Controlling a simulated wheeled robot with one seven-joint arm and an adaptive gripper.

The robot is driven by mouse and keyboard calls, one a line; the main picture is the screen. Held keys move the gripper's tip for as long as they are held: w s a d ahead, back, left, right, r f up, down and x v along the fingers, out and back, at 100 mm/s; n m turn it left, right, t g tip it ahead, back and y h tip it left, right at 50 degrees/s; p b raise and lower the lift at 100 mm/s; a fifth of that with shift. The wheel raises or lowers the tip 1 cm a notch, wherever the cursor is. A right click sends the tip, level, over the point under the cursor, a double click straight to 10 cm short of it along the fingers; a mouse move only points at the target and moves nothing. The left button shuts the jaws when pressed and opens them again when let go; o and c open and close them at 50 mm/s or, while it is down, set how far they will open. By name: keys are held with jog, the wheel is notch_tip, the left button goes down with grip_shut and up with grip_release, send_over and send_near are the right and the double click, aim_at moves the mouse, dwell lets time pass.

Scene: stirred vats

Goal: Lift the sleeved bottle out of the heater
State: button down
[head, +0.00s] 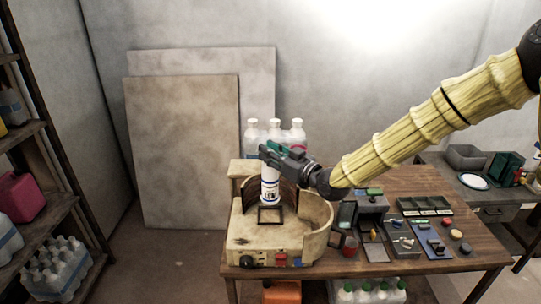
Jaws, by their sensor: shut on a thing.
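The sleeved bottle (270,187) is white with dark blue bands and print, and it stands upright in the head view. My gripper (266,158) is shut on its upper part, coming in from the right. The heater (253,247) is a worn cream-coloured unit with a curved wall and a dark square frame in its middle. The bottle is over the heater's inside, just above or at the dark frame. I cannot tell whether its base touches anything. My gripper hides the bottle's top.
Several white bottles (297,132) stand behind the heater. Shelves (40,160) stand at left, and two boards lean on the back wall.

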jog(key=shift+r+p, duration=1.3)
jog(key=shift+r, duration=2.4)
jog(key=s+b, duration=0.3)
jog(key=s, duration=1)
